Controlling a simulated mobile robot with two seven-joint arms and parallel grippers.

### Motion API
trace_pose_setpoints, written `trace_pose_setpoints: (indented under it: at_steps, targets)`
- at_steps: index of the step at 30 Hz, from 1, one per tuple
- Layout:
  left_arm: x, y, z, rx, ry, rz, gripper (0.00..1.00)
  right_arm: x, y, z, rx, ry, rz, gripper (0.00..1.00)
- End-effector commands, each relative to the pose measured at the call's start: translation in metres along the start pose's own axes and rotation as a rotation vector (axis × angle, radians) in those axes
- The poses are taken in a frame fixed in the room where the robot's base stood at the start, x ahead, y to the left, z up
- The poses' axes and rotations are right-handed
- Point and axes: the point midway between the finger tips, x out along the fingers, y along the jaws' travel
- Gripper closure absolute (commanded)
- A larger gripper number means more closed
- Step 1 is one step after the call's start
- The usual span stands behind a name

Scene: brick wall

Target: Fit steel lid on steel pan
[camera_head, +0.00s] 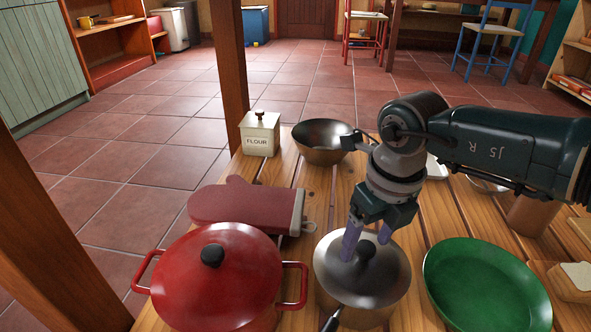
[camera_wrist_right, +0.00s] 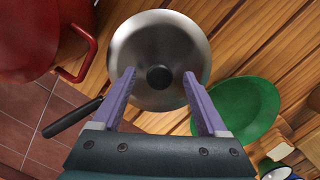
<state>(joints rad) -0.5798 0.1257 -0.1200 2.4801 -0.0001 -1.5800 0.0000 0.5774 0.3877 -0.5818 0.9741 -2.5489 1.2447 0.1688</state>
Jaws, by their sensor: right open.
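The steel lid (camera_head: 335,268) with a dark round knob lies over the top of the steel pan (camera_head: 345,314) at the front of the table. It looks level and roughly centred; the wrist view cannot show whether its rim is fully seated. The pan's dark handle points toward the front. In the right wrist view the lid (camera_wrist_right: 143,42) hides the pan's opening, and the handle (camera_wrist_right: 72,118) sticks out at lower left. My right gripper (camera_head: 368,246) is open just above the lid, its purple fingers on either side of the knob and apart from it. My left gripper is not in view.
A red lidded pot (camera_head: 190,280) stands close on the left, with a red oven mitt (camera_head: 240,205) behind it. A green plate (camera_head: 485,285) lies on the right. A dark bowl (camera_head: 322,140) and a flour tin (camera_head: 259,135) stand at the back.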

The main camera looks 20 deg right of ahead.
Motion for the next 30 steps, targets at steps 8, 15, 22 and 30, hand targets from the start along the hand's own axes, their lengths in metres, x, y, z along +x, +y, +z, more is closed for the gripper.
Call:
trace_pose_setpoints:
  at_steps: [8, 15, 22, 30]
  targets:
    - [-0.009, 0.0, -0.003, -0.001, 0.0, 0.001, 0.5, -0.011, 0.0, 0.0, -0.001, 0.0, -0.001, 0.24]
    - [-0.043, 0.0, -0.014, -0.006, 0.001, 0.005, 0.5, -0.055, -0.001, 0.001, -0.001, 0.0, -0.002, 0.24]
    - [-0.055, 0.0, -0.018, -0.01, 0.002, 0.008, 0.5, -0.075, 0.0, 0.0, 0.0, 0.0, -0.001, 0.24]
    - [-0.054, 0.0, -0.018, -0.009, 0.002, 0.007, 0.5, -0.075, 0.0, 0.0, 0.0, 0.001, 0.0, 0.24]
